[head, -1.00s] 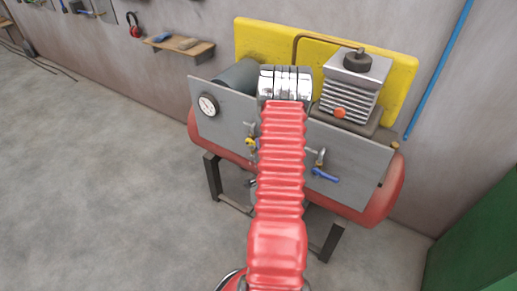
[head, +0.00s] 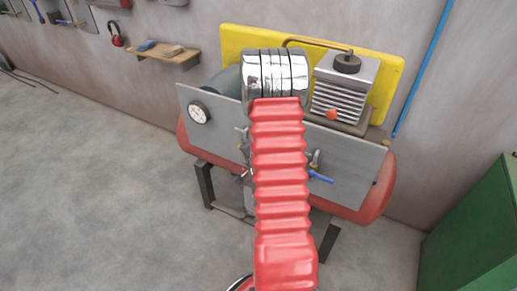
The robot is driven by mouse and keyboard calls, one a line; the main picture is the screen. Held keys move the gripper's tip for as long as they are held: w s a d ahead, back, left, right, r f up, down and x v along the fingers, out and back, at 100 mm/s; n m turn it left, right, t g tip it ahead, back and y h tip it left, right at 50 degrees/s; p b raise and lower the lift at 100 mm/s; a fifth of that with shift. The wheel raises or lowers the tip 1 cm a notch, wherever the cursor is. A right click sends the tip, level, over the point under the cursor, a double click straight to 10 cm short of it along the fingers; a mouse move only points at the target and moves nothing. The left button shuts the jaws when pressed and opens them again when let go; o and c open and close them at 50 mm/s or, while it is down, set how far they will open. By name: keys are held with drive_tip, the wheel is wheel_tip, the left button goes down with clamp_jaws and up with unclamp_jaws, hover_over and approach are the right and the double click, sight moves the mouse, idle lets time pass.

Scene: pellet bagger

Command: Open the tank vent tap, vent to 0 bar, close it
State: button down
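The red compressor tank (head: 367,202) stands on a dark frame behind a grey panel (head: 352,155). A round white gauge (head: 199,113) is at the panel's left; its needle is too small to read. A tap with a blue lever (head: 320,177) is on the panel just right of my arm. A second tap fitting (head: 242,138) shows at my arm's left edge, mostly hidden, and its handle cannot be made out. I cannot tell which is the vent tap. My red ribbed arm and chrome joint cover the panel's middle. My gripper is hidden behind them.
A compressor block (head: 342,85) with an orange knob (head: 331,114) sits on top of the tank, before a yellow board (head: 390,62). A green cabinet (head: 470,230) is at the right. A wall shelf (head: 165,60) is at upper left. The left floor is clear.

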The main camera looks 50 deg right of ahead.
drive_tip(key=shift+s+a+f, duration=0.1)
drive_tip(key=shift+a+f, duration=0.05)
drive_tip(key=shift+f, duration=0.05)
idle(0.4)
drive_tip(key=c, duration=2)
unclamp_jaws()
drive_tip(key=o, duration=0.4)
drive_tip(key=shift+r, duration=0.2)
drive_tip(key=shift+c, duration=0.2)
